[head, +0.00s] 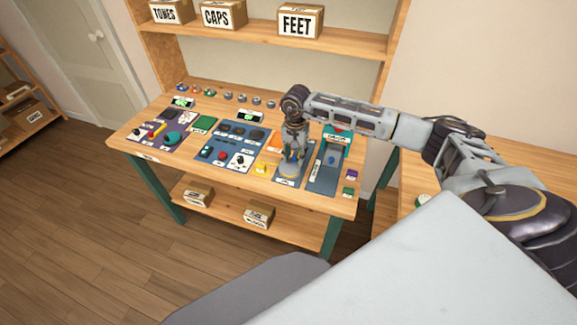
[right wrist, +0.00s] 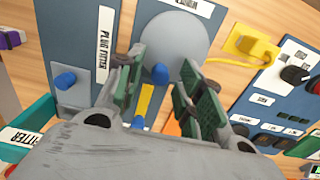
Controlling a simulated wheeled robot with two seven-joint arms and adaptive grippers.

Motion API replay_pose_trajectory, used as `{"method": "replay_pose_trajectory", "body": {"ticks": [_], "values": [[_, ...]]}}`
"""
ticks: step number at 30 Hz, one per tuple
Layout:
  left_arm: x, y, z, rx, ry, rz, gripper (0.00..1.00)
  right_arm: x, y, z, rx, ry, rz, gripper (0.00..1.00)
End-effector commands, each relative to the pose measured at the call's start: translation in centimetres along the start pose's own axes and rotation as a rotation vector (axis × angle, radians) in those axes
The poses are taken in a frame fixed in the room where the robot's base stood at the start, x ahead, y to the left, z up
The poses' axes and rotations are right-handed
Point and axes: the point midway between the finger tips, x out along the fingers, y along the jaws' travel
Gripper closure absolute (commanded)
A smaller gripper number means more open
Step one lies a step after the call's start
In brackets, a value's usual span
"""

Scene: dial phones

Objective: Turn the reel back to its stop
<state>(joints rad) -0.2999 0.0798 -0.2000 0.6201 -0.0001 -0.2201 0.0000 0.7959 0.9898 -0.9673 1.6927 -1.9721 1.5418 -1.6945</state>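The reel is most likely the round grey disc (right wrist: 178,42) on a blue-grey panel in the right wrist view. A small blue knob (right wrist: 160,73) sits near its lower edge. A yellow strip (right wrist: 147,98) and another blue piece (right wrist: 138,123) lie below the disc. My right gripper (right wrist: 158,80) is over the disc's edge, its green-padded fingers apart on either side of the blue knob. I cannot tell whether they touch it. In the head view my right gripper (head: 291,162) points down at that panel and hides most of the disc. My left gripper is not in view.
The PLUG FITTER panel (right wrist: 82,30) with its blue knob (right wrist: 66,80) and teal box (head: 338,134) is beside the reel panel. A yellow plug with a cord (right wrist: 250,45) is on the other side. More control panels (head: 232,143) cover the bench (head: 135,138); boxes stand on the shelf above.

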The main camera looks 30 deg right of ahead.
Motion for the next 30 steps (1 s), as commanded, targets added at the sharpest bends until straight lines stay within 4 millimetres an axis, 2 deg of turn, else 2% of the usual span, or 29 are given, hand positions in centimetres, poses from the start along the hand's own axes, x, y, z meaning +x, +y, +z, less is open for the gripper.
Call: {"method": "replay_pose_trajectory", "body": {"ticks": [15, 30], "values": [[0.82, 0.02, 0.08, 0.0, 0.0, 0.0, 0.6, 1.02, 0.0, 0.01, 0.0, 0.0, 0.0, 0.62], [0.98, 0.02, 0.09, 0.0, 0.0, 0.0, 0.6, 0.66, 0.03, 0.0, 0.0, 0.0, 0.001, 0.62]]}}
